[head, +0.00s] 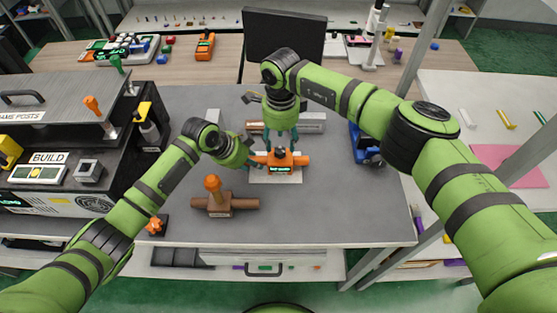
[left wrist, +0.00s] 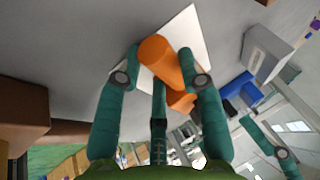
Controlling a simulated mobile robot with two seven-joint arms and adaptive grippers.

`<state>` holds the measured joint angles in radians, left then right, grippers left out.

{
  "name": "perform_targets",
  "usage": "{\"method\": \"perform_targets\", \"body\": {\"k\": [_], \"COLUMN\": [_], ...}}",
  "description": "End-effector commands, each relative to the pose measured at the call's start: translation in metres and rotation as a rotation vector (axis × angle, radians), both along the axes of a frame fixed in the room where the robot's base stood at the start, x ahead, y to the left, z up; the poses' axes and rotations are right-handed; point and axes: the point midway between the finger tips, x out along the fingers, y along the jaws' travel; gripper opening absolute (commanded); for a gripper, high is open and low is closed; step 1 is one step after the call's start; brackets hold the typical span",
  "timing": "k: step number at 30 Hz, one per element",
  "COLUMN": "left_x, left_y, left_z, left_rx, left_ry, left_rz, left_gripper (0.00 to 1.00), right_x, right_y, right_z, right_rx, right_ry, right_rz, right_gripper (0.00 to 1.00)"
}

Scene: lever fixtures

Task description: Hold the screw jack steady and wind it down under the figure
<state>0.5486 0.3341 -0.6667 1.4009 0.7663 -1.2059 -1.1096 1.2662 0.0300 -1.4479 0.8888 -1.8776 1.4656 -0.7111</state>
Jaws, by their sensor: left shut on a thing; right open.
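The screw jack (head: 291,160) is an orange body with a dark top and a small green display, on a white plate (head: 262,179) in the middle of the grey table. The display's figure is too small to read. My left gripper (head: 254,161) is shut on the jack's left orange end. In the left wrist view the orange cylinder (left wrist: 160,62) lies between its two teal fingers. My right gripper (head: 281,139) points down, open, over the jack's dark top; whether it touches the top cannot be told.
A brown fixture with an orange knob (head: 219,202) stands in front and left of the jack. A grey metal cylinder (head: 312,123) lies behind it, and a blue device (head: 358,142) stands right. A small dark item with an orange top (head: 156,225) sits front left. The table's front right is clear.

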Motion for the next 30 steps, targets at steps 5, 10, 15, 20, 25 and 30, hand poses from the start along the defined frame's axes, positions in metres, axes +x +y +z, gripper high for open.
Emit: {"method": "perform_targets", "body": {"k": [5, 10, 15, 20, 25, 30], "left_x": [-0.002, -0.002, -0.002, -0.002, -0.002, -0.002], "left_y": [0.001, 0.001, 0.001, 0.001, 0.001, 0.001], "left_z": [-0.003, -0.003, -0.003, -0.003, -0.003, -0.003], "left_rx": [0.004, 0.004, 0.005, 0.005, 0.005, 0.005], "left_ry": [0.006, 0.006, 0.006, 0.006, 0.007, 0.007], "left_rz": [0.0, 0.0, 0.0, 0.0, 0.0, 0.0], "left_gripper": [0.0, 0.0, 0.0, 0.0, 0.0, 0.0], "right_x": [0.0, 0.001, 0.001, 0.0, 0.0, -0.001], "right_y": [0.0, 0.0, 0.0, 0.0, 0.0, 0.0], "right_z": [0.0, 0.014, 0.048, 0.082, 0.108, 0.119], "right_rx": [0.0, 0.001, 0.001, 0.001, 0.0, 0.0], "right_ry": [-0.001, -0.003, -0.006, -0.005, -0.004, -0.001], "right_rz": [0.0, 0.001, 0.002, 0.0, 0.001, 0.0], "right_gripper": [0.53, 0.53, 0.53, 0.53, 0.53, 0.53]}}
